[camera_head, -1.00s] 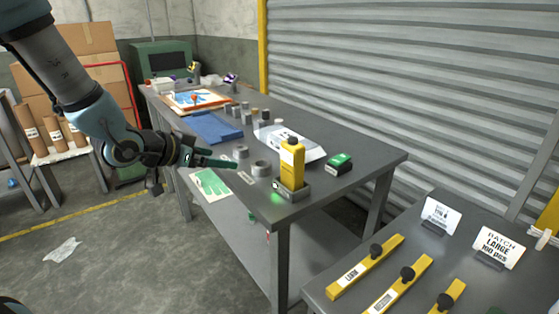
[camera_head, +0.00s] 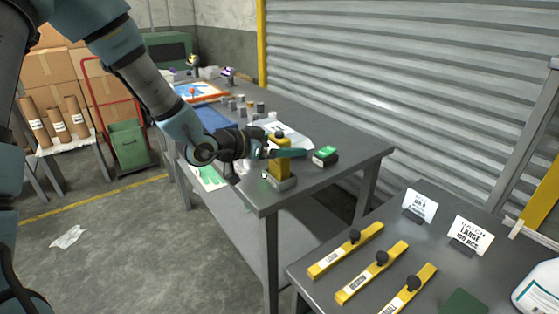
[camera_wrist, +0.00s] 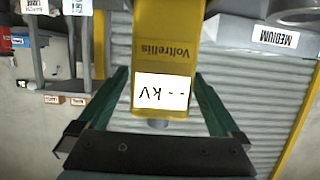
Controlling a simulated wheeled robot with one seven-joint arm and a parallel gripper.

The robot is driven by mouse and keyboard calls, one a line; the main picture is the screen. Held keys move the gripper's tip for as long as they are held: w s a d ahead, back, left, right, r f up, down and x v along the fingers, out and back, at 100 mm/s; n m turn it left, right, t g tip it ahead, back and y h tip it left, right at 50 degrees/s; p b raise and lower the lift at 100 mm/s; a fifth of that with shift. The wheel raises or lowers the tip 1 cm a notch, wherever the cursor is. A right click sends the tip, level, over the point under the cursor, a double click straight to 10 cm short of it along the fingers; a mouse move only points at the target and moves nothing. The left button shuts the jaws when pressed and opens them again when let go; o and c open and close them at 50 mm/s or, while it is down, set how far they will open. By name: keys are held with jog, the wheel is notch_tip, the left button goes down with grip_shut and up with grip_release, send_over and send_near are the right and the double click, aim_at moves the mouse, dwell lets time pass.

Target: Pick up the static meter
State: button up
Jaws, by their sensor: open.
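In the wrist view the meter (camera_wrist: 165,45) is upside down, with a white "-- kV" display and the word Voltrellis. My gripper (camera_wrist: 161,76) is open, with one green finger on each side of the meter's display end. A gap shows beside the meter on both sides. In the head view my gripper (camera_head: 285,153) crosses in front of the meter and hides part of it.
A white sheet (camera_head: 293,137), a blue mat (camera_head: 218,117) and several small cylinders lie farther back. A second table (camera_head: 330,290) with yellow bars and cards stands at the front right.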

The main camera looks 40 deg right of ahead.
jog(key=shift+d+f, duration=0.25)
jog(key=shift+d, duration=0.4)
jog(key=shift+c, duration=0.4)
jog(key=c, duration=1.5)
jog(key=shift+r+b, duration=0.45)
jog(key=shift+r, duration=4.6)
